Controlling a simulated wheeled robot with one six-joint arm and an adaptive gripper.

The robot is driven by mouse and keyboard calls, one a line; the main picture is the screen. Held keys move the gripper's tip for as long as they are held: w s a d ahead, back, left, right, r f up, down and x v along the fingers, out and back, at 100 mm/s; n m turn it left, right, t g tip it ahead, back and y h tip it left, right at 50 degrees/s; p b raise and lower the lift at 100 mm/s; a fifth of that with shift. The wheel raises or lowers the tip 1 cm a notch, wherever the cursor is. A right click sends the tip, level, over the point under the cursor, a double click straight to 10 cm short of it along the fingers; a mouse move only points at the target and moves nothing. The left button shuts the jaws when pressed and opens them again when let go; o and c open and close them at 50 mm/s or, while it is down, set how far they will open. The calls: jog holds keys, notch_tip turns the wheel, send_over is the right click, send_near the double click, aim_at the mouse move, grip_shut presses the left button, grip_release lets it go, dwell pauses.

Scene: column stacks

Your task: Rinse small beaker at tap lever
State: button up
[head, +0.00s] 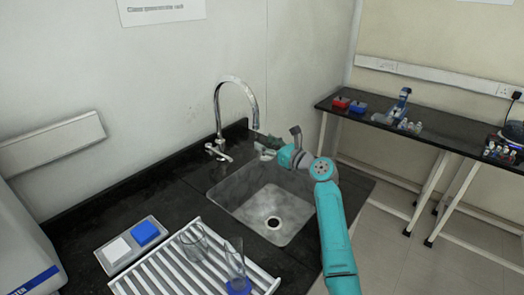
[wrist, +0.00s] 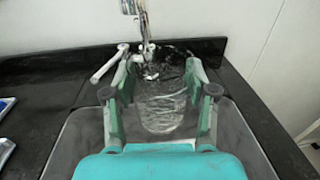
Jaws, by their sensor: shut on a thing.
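A clear glass small beaker (wrist: 162,108) is between the green fingers of my gripper (wrist: 160,92) in the wrist view, and the gripper is shut on it. In the head view my gripper (head: 265,147) is over the back of the sink (head: 240,204), just right of and below the curved metal tap (head: 218,110). The beaker is hard to make out there. The tap lever (head: 217,153) stands left of the gripper; it also shows in the wrist view (wrist: 108,66). The spout end is close beyond the beaker. I cannot tell whether water runs.
A white slatted rack (head: 170,275) in front left holds a glass beaker (head: 193,243) and a measuring cylinder (head: 235,262) with a blue base. A tray (head: 118,262) has a blue and a white block. A side bench (head: 440,135) stands at right. The sink basin is empty.

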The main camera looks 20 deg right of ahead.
jog(key=shift+s, duration=0.1)
jog(key=s+d, duration=0.1)
jog(key=s, duration=0.6)
jog(key=shift+s, duration=0.35)
dwell(0.4)
jog(key=shift+d, duration=0.1)
dwell(1.1)
jog(key=s+r, duration=0.4)
jog(key=s, duration=0.1)
jog(key=shift+d, duration=0.35)
